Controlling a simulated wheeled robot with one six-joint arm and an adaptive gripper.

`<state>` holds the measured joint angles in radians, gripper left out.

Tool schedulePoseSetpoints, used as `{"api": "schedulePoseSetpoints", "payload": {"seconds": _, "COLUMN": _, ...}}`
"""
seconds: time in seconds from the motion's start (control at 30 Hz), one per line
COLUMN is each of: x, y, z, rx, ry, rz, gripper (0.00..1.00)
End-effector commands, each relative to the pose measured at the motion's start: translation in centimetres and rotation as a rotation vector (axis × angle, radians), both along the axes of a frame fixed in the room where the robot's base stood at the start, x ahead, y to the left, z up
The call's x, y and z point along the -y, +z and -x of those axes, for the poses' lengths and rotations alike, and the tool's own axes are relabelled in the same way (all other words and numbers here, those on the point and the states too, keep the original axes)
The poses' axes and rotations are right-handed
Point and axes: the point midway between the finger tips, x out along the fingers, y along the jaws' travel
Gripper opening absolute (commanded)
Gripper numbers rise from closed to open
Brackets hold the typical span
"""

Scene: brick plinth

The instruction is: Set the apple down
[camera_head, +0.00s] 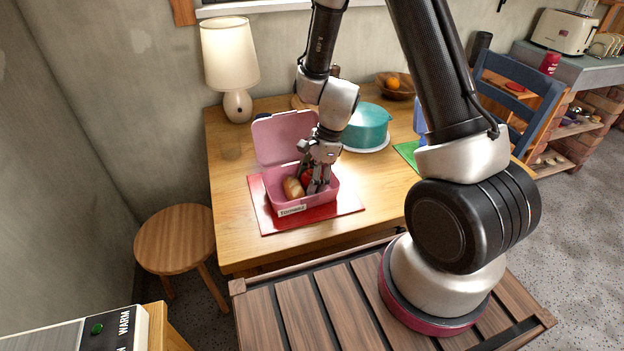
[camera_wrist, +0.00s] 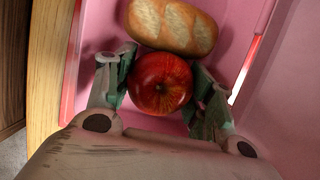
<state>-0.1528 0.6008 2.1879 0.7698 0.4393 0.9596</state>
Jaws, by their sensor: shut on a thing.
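A red apple (camera_wrist: 160,84) is between the two fingers of my gripper (camera_wrist: 160,92) in the wrist view, and the gripper is shut on it. In the head view my gripper (camera_head: 318,186) reaches down into an open pink lunchbox (camera_head: 322,202), and the apple (camera_head: 306,178) shows only in part beside the fingers. A bread roll (camera_wrist: 172,24) lies in the box right beside the apple; it also shows in the head view (camera_head: 293,188). Whether the apple touches the box floor cannot be told.
The lunchbox stands on a red mat (camera_head: 262,215) on a wooden table (camera_head: 235,240), its lid (camera_head: 285,137) raised at the back. A round stool (camera_head: 176,238) is at left.

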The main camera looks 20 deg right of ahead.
Motion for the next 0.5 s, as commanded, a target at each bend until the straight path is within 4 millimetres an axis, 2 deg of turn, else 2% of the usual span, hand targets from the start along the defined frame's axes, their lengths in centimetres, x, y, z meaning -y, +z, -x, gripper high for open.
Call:
{"api": "schedulePoseSetpoints", "payload": {"seconds": 0.1, "x": -0.01, "y": -0.16, "z": 0.00, "rx": -0.001, "ry": 0.000, "rz": 0.000, "gripper": 0.28}}
{"api": "schedulePoseSetpoints", "payload": {"seconds": 0.13, "x": -0.01, "y": -0.12, "z": -0.01, "rx": 0.000, "ry": 0.000, "rz": 0.000, "gripper": 0.59}}
{"api": "schedulePoseSetpoints", "payload": {"seconds": 0.23, "x": -0.01, "y": -0.10, "z": -0.01, "rx": 0.000, "ry": 0.000, "rz": 0.000, "gripper": 0.75}}
{"api": "schedulePoseSetpoints", "payload": {"seconds": 0.5, "x": -0.02, "y": -0.09, "z": 0.00, "rx": 0.000, "ry": 0.001, "rz": 0.000, "gripper": 0.75}}
